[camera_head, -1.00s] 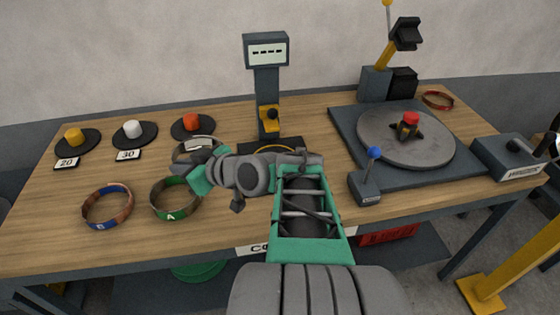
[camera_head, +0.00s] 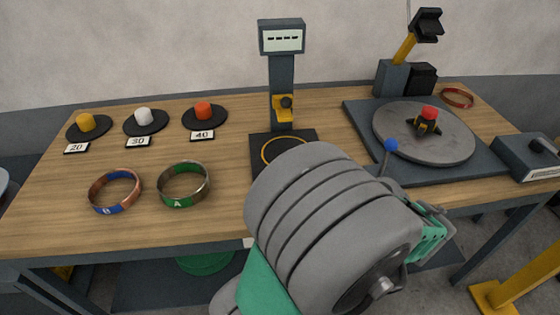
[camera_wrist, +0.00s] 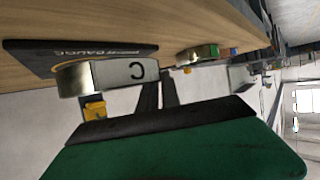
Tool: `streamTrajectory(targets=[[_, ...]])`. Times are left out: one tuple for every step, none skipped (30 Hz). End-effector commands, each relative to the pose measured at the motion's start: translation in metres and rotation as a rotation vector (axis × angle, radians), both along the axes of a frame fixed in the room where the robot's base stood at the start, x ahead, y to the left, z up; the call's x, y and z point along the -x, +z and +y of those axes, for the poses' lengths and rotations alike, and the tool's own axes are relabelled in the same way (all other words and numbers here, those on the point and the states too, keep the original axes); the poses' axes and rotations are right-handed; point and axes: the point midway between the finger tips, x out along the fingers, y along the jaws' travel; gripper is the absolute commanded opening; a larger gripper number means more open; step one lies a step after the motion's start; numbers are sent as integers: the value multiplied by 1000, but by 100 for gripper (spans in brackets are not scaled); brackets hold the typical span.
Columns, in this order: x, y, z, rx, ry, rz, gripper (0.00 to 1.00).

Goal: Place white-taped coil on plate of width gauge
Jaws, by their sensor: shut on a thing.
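The white-taped coil (camera_wrist: 88,77), marked C, shows in the tilted wrist view at the dark fingertips of my gripper (camera_wrist: 158,78). My gripper is shut on the coil. The plate of the width gauge (camera_wrist: 30,48) lies close beside it; I cannot tell whether coil and plate touch. In the head view the gauge plate (camera_head: 262,141) carries a yellow ring outline, partly covered by my arm. The gauge column (camera_head: 282,85) with its display stands behind it. My gripper and the held coil are hidden behind my arm there.
The blue-taped coil B (camera_head: 115,207) and green-taped coil A (camera_head: 183,203) lie at the front left. Several coloured pegs on black discs stand behind them. A grey turntable (camera_head: 385,140) and a blue-knobbed lever (camera_head: 391,146) are at the right. A red coil (camera_head: 457,97) lies at the back right.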

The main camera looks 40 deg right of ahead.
Motion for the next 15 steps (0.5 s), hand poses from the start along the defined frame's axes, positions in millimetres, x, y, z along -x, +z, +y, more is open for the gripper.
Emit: streamTrajectory(targets=[[-13, -6, -5, 6, 12, -3, 0], [-19, -1, -10, 1, 12, -4, 0], [-29, 0, -15, -1, 12, -4, 0], [-35, 0, -20, -1, 11, -3, 0], [-42, 0, -25, -1, 10, -4, 0], [-51, 0, -31, 0, 9, -4, 0], [-58, 0, -36, 0, 9, -4, 0], [-64, 0, -41, 0, 8, -3, 0], [-73, 0, -46, 0, 9, -4, 0], [-80, 0, -51, -1, 8, -4, 0], [-86, 0, -55, -1, 8, -3, 0], [-94, 0, -61, 0, 7, -4, 0], [-99, 0, -65, 1, 5, -3, 0], [-103, 0, -68, 0, 5, -3, 0], [-107, 0, -71, 1, 5, -3, 0]])
